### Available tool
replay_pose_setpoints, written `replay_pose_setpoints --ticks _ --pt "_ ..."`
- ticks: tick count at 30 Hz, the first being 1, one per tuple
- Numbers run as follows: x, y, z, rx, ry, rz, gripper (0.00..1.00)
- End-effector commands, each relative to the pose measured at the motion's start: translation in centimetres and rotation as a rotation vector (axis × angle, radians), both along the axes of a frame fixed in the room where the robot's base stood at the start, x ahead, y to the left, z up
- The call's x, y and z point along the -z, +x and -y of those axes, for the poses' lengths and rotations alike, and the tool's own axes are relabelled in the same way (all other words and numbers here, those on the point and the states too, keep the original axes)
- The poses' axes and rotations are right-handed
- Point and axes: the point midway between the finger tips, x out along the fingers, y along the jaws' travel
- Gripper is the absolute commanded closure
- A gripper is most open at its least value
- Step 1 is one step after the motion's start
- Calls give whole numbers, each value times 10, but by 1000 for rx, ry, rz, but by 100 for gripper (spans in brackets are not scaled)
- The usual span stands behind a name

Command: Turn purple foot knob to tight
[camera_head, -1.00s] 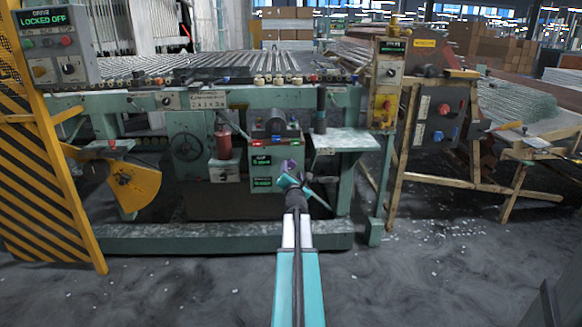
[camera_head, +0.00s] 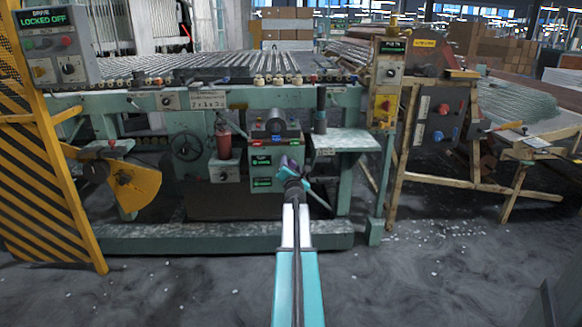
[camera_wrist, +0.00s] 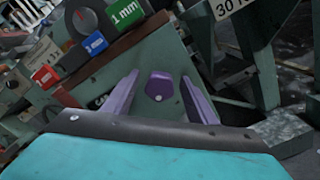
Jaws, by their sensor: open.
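The purple foot knob (camera_wrist: 160,84) shows in the wrist view on the front of a green box. It has a faceted outline and a pale dot near its lower edge. My gripper (camera_wrist: 160,76) is open, with one purple finger to the left of the knob and one to the right. A gap shows between each finger and the knob. In the head view my gripper (camera_head: 293,180) is at the green control box (camera_head: 262,173) under the machine's front. There its purple fingers and the knob cannot be told apart.
A red cylinder (camera_head: 224,142) and a handwheel (camera_head: 187,147) sit left of the box. A green side shelf (camera_head: 345,140) is to its right. A yellow guard (camera_head: 45,150) stands at far left.

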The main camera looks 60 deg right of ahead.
Motion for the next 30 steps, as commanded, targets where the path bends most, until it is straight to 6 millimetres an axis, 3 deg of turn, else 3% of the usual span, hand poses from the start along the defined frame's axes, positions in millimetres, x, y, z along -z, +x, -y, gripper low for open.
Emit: replay_pose_setpoints --ticks 4,11,30 --pt "0 1 -1 -1 0 0 51" --pt "0 1 -1 -1 0 0 88" --pt "-1 1 -1 -2 102 144 88"
